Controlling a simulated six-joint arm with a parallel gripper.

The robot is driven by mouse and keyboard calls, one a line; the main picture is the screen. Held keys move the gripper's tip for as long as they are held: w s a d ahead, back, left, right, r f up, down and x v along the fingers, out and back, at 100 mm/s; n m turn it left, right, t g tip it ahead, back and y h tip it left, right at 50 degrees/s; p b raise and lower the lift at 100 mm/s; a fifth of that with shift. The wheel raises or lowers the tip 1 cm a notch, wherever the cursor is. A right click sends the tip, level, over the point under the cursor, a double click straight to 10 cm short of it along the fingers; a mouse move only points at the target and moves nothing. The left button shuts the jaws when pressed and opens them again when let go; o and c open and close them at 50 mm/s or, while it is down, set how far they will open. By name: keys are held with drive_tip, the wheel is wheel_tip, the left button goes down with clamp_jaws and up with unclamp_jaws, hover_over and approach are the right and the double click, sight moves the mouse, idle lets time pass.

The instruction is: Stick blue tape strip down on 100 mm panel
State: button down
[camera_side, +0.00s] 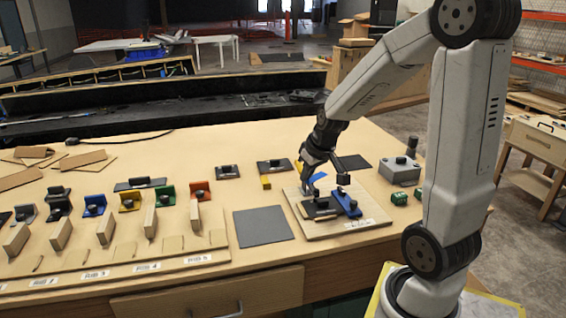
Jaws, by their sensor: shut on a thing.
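My dark gripper (325,178) is over the light wooden panel board (372,222) near the right end of the bench. A small flat bright-blue strip (317,177) shows at its fingers, and the gripper is shut on it. The strip is partly covered by the fingers, and I cannot tell whether it touches the board. A dark-blue block or clamp (347,203) and a black part (318,209) lie on the board just below the gripper. A white label with print is at the board's front edge. I cannot read which panel is the 100 mm one.
A grey square mat (263,226) lies left of the board. A grey box with a knob (399,170) and small green blocks (399,198) are to the right. Several coloured holders stand at left behind a labelled wooden rack (120,262). A yellow piece (265,182) lies behind.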

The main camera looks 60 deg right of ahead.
sight(313, 212)
drive_tip(key=shift+s+d+f+m+g+h, duration=0.1)
drive_tip(key=shift+s+f+m+g+h, duration=0.2)
drive_tip(key=shift+m, duration=0.55)
drive_tip(key=shift+s+d+f+m+g+h, duration=0.2)
drive_tip(key=shift+s+m, duration=0.25)
drive_tip(key=shift+m, duration=0.35)
drive_tip(key=shift+s+a+f+m+g+h, duration=0.1)
drive_tip(key=shift+s+f+m+h, duration=0.2)
drive_tip(key=shift+m, duration=0.55)
drive_tip(key=shift+s+r, duration=0.1)
drive_tip(key=shift+f, duration=3.25)
drive_tip(key=shift+f, duration=0.8)
drive_tip(key=c, duration=0.7)
unclamp_jaws()
drive_tip(key=shift+r, duration=0.25)
